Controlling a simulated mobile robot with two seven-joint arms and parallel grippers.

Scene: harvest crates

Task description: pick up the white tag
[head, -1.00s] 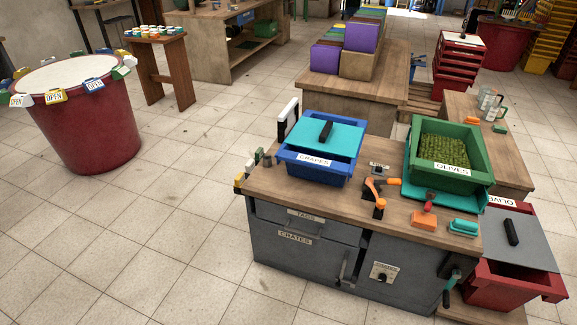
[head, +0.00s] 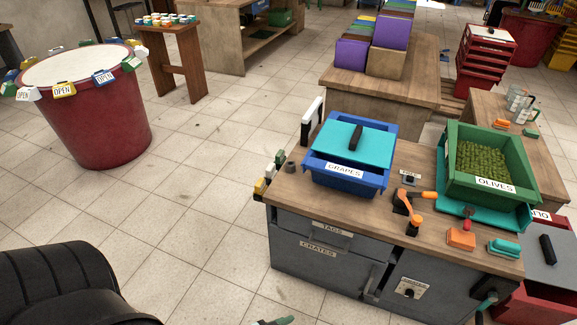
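Several coloured tags hang around the rim of the red barrel (head: 100,125) at the left. One white tag lettered OPEN (head: 27,94) hangs at its left front, and another white tag (head: 131,63) shows at its right side. A small white piece (head: 269,171) also sits between a green and a yellow one at the workbench's left edge; I cannot tell whether it is a tag. A black part of my arm fills the lower left corner. A small grey-green part at the bottom edge may belong to my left gripper; its fingers are not clear. My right gripper is out of view.
The grey workbench (head: 325,275) carries a blue GRAPES crate (head: 347,180) with a teal lid and a green OLIVES crate (head: 495,186). A wooden stool (head: 170,62) with small coloured pieces stands behind the barrel. The tiled floor between barrel and workbench is clear.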

